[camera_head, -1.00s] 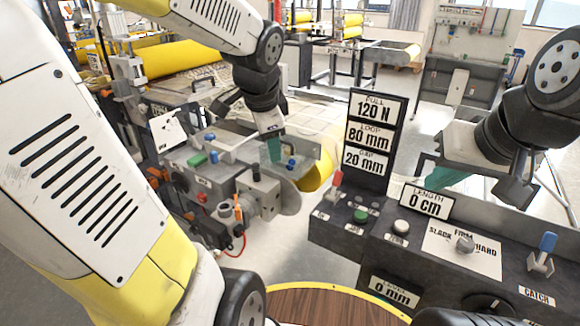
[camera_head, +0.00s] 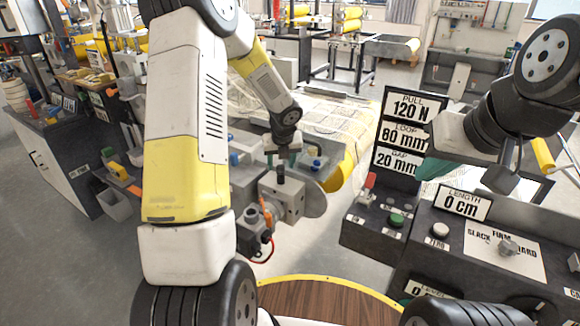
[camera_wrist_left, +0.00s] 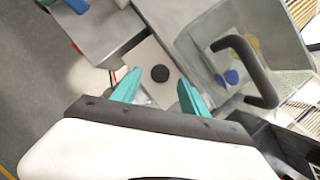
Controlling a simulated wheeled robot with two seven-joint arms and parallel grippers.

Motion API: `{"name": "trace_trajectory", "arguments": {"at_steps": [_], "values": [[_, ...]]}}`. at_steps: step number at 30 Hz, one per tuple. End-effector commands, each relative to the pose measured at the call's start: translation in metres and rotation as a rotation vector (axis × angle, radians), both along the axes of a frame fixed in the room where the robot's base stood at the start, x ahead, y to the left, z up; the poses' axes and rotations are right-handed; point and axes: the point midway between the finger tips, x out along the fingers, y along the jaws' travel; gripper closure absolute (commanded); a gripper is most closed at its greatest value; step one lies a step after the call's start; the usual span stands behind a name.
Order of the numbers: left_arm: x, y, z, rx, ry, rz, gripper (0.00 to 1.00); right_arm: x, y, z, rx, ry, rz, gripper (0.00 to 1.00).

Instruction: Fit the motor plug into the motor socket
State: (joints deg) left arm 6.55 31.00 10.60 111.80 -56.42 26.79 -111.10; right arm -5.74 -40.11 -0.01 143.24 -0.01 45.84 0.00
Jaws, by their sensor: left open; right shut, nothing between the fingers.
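A grey box-shaped unit (camera_head: 290,203) sits at the machine's end, with an upright black round knob or post (camera_head: 281,173) on top. An orange-collared connector (camera_head: 266,213) is on its left side, above a loop of red cable (camera_head: 268,250). I cannot tell for sure which part is the motor plug or the motor socket. My left gripper (camera_head: 282,159) is open and empty above the black post. In the left wrist view the black round top (camera_wrist_left: 160,73) lies beyond and between the teal fingertips (camera_wrist_left: 156,88). My right gripper (camera_head: 427,166) is shut and empty at the right, partly hidden.
A dark control desk (camera_head: 400,225) with label boards, buttons and a red lever stands at the right. A yellow roller (camera_head: 343,172) is just right of the grey unit. In the left wrist view a black handle (camera_wrist_left: 250,65) and a clear cover lie near the right finger.

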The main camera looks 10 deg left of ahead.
Motion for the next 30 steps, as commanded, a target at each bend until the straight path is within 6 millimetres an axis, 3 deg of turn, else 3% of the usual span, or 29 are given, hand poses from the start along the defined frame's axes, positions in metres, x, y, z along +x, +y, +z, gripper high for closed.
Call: {"name": "trace_trajectory", "arguments": {"at_steps": [7,16,24,30], "values": [[0.015,0.007,-0.032,0.002,0.003,0.002,0.48,0.000,0.000,0.000,0.000,0.000,0.000,1.00],[0.017,0.007,-0.037,0.000,0.001,0.002,0.48,0.000,0.000,0.000,0.000,0.000,0.000,1.00],[0.017,0.007,-0.037,0.001,0.001,0.003,0.99,0.000,0.000,0.000,0.000,0.000,0.000,1.00],[0.017,0.007,-0.036,-0.001,0.001,0.003,1.00,0.000,0.000,0.000,0.000,0.000,0.000,1.00]]}}
